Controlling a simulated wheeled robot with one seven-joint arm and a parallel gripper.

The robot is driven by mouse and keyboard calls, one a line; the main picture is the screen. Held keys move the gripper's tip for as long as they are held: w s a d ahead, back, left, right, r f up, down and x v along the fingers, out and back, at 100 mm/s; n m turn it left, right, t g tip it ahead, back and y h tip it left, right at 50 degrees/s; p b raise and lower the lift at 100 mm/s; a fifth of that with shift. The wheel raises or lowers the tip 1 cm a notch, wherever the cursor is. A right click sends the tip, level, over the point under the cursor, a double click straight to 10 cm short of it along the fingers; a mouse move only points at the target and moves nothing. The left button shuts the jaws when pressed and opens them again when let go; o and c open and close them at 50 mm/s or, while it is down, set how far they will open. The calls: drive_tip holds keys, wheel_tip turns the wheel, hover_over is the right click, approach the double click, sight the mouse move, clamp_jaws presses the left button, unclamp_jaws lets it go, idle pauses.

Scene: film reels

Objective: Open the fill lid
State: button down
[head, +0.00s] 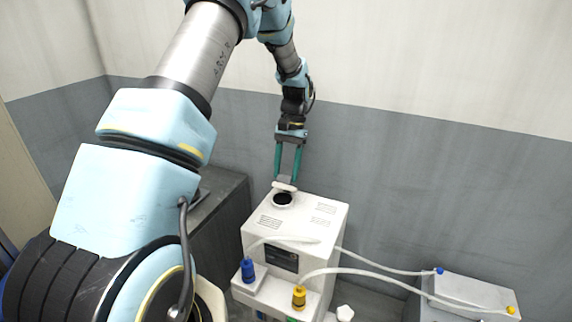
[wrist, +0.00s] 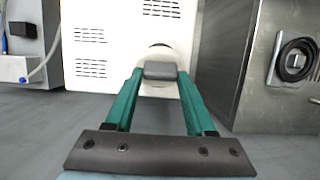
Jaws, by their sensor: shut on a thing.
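A white machine (head: 310,217) has a round fill opening (head: 283,199) on its top, dark inside. The pale fill lid (head: 284,187) stands raised at the back edge of the opening. My gripper (head: 286,178) comes down from above with its green fingers shut on the lid. In the wrist view, the fingertips (wrist: 160,73) sit on both sides of a grey piece of the lid (wrist: 160,71). That piece and the fingers hide most of the opening there.
A blue-capped fitting (head: 248,270) and a yellow-capped fitting (head: 299,298) stand at the machine's front, with white hoses running right to a grey box (head: 470,290). A dark metal cabinet (head: 222,215) stands close on the left. The wall is behind.

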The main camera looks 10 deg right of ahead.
drive_tip(key=shift+w+d+g+y+p, duration=0.25)
drive_tip(key=shift+w+g+y+p, duration=0.05)
drive_tip(key=shift+w+g+p, duration=0.1)
idle(0.3)
drive_tip(key=shift+c, duration=1.2)
unclamp_jaws()
drive_tip(key=shift+r, duration=0.1)
drive_tip(key=b+v, duration=0.3)
drive_tip(key=v, duration=0.4)
drive_tip(key=shift+d+r, duration=0.1)
drive_tip(key=shift+r, duration=0.05)
